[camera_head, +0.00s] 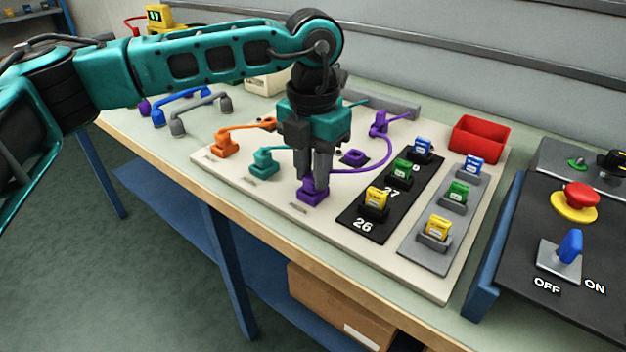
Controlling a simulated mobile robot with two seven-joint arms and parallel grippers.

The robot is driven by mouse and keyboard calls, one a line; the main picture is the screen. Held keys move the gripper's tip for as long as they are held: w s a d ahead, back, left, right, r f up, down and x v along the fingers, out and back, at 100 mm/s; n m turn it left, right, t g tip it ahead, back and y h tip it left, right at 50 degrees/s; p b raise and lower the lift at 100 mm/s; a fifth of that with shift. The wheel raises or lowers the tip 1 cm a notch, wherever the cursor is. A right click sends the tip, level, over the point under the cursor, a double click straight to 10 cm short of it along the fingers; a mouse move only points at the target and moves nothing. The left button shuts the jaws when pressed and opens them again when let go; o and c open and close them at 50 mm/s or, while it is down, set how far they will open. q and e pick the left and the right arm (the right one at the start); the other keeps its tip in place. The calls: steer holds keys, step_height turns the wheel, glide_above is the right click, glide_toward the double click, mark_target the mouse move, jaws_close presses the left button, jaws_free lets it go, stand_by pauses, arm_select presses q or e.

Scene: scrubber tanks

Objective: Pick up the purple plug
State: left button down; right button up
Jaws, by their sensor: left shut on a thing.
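The purple plug (313,193) is near the front edge of the pale board, under my left gripper. My left gripper (313,176) points straight down and is shut on the purple plug, whose lower part shows below the fingertips. I cannot tell whether the plug is touching the board. A purple cable (388,155) curves from the plug side to a purple connector (380,122) farther back. An empty-looking purple socket (354,157) lies behind and right of the gripper. My right gripper is not in view.
Left of the gripper stand a teal plug (264,161) and an orange plug (225,145) with cables. To the right, a black strip (352,212) and a grey strip (419,256) hold coloured blocks. A red bin (478,138) and a switch panel (534,286) lie farther right.

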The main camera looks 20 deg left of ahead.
arm_select(q)
step_height(320, 180, up, 10)
steer(key=p, duration=0.1)
steer(key=shift+p, duration=0.3)
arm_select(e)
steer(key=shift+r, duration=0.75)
arm_select(q)
steer(key=w+d+f+p, duration=0.2)
steer(key=w+d+p, duration=0.2)
steer(key=w+p, duration=0.4)
steer(key=w, duration=0.4)
steer(key=shift+d+f, duration=0.2)
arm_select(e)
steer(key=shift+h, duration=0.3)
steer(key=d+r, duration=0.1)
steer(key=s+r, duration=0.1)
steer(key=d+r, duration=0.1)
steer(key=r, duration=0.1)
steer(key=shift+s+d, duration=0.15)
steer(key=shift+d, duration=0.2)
arm_select(q)
steer(key=shift+w+f, duration=0.1)
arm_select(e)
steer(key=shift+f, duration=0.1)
